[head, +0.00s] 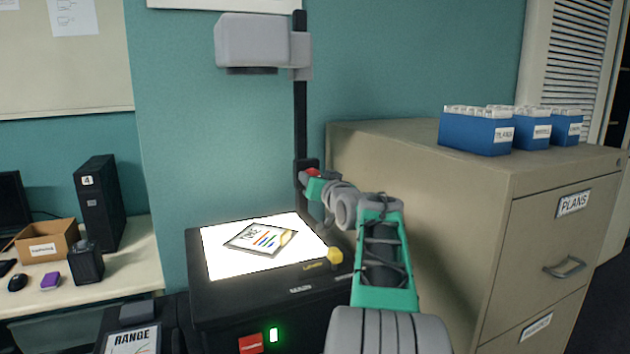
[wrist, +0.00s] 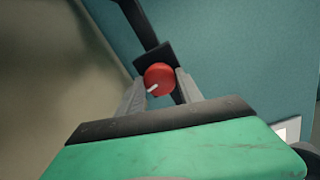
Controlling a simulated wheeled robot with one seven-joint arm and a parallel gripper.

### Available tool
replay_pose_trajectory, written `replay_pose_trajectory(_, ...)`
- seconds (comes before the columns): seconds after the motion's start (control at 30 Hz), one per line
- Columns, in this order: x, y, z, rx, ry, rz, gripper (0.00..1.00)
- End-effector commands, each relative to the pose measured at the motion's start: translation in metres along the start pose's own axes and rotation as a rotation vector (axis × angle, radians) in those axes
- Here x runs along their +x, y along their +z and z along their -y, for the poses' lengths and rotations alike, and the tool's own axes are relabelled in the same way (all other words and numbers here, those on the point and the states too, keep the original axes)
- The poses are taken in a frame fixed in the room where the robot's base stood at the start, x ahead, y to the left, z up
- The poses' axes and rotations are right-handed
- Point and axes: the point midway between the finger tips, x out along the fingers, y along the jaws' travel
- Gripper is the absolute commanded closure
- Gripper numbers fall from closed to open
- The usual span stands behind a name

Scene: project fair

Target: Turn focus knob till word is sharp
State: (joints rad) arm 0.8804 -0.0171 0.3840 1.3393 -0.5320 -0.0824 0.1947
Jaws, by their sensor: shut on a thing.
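The focus knob (wrist: 159,79) is red with a white pointer mark and sits on the dark carriage of the projector's post. In the wrist view my gripper (wrist: 160,88) has one finger on each side of the knob and is shut on it. The white mark points to the lower left. In the head view the knob (head: 312,172) shows only as a bit of red beside my gripper (head: 311,183). The overhead projector (head: 300,300) has a lit white stage with a framed transparency (head: 258,239) on it. The projector head (head: 252,42) is above. The projected word is not in view.
A beige filing cabinet (head: 420,150) with blue card boxes (head: 476,131) stands close to my arm on the right. A desk (head: 130,262) with a cardboard box (head: 45,243) and a black tower (head: 101,204) is on the left. A yellow knob (head: 335,256) is on the stage's front right.

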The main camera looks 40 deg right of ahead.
Motion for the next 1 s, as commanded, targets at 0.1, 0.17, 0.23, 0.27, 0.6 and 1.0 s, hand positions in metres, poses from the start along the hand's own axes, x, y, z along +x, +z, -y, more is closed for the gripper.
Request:
replay_pose_trajectory(0.1,0.000,0.000,0.000,-0.001,0.000,0.001,0.50)
replay_pose_trajectory(0.17,0.000,0.000,0.000,-0.001,0.000,0.001,0.45)
replay_pose_trajectory(0.23,0.000,0.000,0.000,-0.001,0.000,0.000,0.39)
replay_pose_trajectory(0.27,0.000,0.000,0.000,-0.002,0.000,0.000,0.37)
replay_pose_trajectory(0.6,-0.006,0.000,-0.001,-0.003,0.001,-0.001,0.35)
replay_pose_trajectory(1.0,-0.075,0.001,-0.001,-0.003,0.002,-0.001,0.35)
